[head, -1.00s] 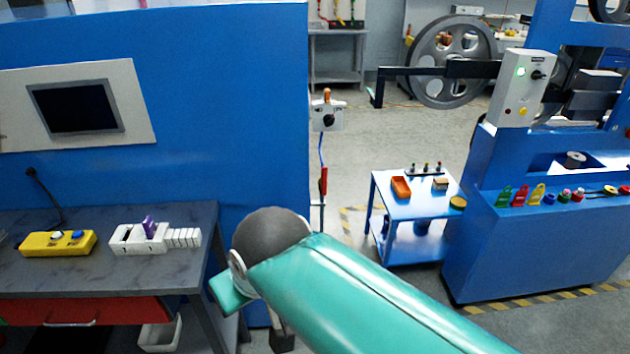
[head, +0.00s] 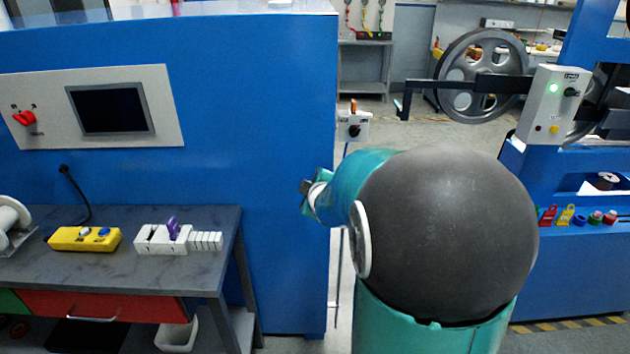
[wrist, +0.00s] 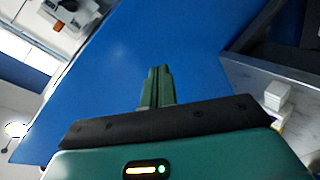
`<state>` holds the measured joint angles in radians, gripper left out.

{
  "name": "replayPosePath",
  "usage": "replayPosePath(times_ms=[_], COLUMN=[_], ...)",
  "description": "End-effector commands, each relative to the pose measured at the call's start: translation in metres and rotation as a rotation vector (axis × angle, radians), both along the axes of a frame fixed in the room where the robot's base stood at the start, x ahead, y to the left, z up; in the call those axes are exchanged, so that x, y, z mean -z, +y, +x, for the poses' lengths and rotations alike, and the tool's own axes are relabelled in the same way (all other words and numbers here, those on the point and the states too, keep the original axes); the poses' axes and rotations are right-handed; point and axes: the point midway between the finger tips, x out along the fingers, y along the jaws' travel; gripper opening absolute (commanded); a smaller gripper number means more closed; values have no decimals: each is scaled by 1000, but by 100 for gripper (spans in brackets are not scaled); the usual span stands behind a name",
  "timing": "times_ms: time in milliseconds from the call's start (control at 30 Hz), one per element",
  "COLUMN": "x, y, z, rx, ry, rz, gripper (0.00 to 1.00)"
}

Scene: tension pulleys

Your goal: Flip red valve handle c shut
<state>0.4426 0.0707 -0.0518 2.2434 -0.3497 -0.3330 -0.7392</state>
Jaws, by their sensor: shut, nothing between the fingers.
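No red valve handle marked c can be made out now. A red lever on the thin vertical pipe beside the blue cabinet shows only in the earlier head view; my arm now covers that spot. The pipe's lower part (head: 338,285) still shows. My gripper's two green fingers (wrist: 157,85) are together and empty in the wrist view, in front of the blue cabinet side (wrist: 195,45). In the head view my arm's end reaches left toward the cabinet's right edge.
A white switch box with a black knob (head: 354,126) is at the cabinet's right edge. A grey bench (head: 190,265) with a yellow control box (head: 85,239) and white blocks (head: 163,240) stands at left. A red rotary switch (head: 24,118) is on the cabinet panel.

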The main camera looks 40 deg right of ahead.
Motion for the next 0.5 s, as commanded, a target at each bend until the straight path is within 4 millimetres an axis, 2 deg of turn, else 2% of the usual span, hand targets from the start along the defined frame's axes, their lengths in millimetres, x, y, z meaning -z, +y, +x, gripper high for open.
replayPosePath(times_ms=[33,100,300,400,500], x=[16,31,83,106,123], y=[-23,-49,-112,-133,-146], z=[6,13,13,4,-4], rx=[-17,-55,-152,-185,-207], ry=[-10,-37,-119,-161,-195], rz=[-59,-152,-405,-509,-585], gripper=[0,0,0,0,0])
